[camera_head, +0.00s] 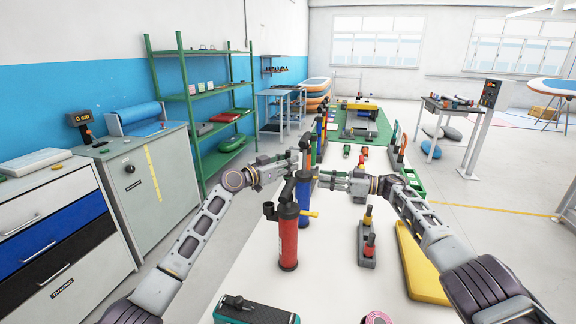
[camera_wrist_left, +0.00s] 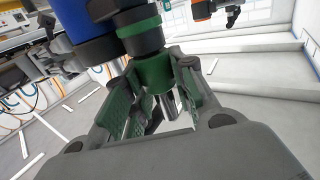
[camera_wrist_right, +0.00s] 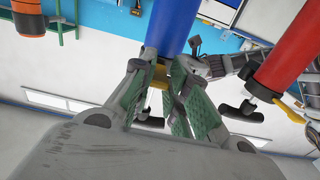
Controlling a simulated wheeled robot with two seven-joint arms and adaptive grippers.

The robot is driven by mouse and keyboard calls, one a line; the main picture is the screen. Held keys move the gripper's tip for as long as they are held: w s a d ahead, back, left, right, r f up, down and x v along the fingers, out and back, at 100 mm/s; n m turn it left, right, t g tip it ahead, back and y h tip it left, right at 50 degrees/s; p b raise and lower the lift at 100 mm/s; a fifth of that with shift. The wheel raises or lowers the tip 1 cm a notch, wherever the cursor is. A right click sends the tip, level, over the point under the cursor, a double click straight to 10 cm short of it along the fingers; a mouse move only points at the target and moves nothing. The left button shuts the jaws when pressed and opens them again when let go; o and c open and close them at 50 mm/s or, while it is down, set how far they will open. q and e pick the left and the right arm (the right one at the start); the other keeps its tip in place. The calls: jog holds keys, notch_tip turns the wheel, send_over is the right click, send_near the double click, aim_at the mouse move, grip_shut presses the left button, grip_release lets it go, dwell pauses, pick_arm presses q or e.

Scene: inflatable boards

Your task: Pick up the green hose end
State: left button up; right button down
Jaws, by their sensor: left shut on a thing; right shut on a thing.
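The green hose end (camera_wrist_left: 155,74) is a short green collar below a black and green cylinder, with a metal pin below it, in the left wrist view. My left gripper (camera_head: 296,154) is shut on it, its pads on either side. A blue pump (camera_head: 303,194) stands upright on the white table; its blue body also shows in the left wrist view (camera_wrist_left: 63,62). My right gripper (camera_head: 322,175) is shut on the blue pump, whose blue body (camera_wrist_right: 170,28) and yellow fitting (camera_wrist_right: 158,78) show between the fingers. The grippers partly hide the pump's top in the head view.
A red pump (camera_head: 288,238) stands in front of the blue one. A grey holder (camera_head: 367,246) with red and yellow pieces, a yellow board (camera_head: 420,268) and a teal-edged box (camera_head: 256,312) lie nearby. Green shelves (camera_head: 216,91) and grey cabinets (camera_head: 150,180) stand at left.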

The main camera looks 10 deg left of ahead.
pick_arm(q)
notch_tip(320, 180, up, 10)
jog(key=shift+f, duration=0.2)
dwell(0.6)
pick_arm(e)
jog(key=c, duration=1.3)
grip_release()
jog(key=shift+d, duration=0.15)
jog(key=shift+s+d+f, duration=0.1)
jog(key=shift+s+d, duration=0.15)
jog(key=shift+d, duration=1.7)
jog(key=shift+s+d+r, duration=0.1)
jog(key=shift+s+d, duration=0.15)
jog(key=shift+d, duration=1.65)
jog(key=shift+s+d+f, duration=0.1)
jog(key=shift+s+d, duration=0.15)
jog(key=shift+d, duration=1.7)
pick_arm(q)
jog(key=shift+s, duration=0.15)
pick_arm(e)
jog(key=shift+s, duration=0.15)
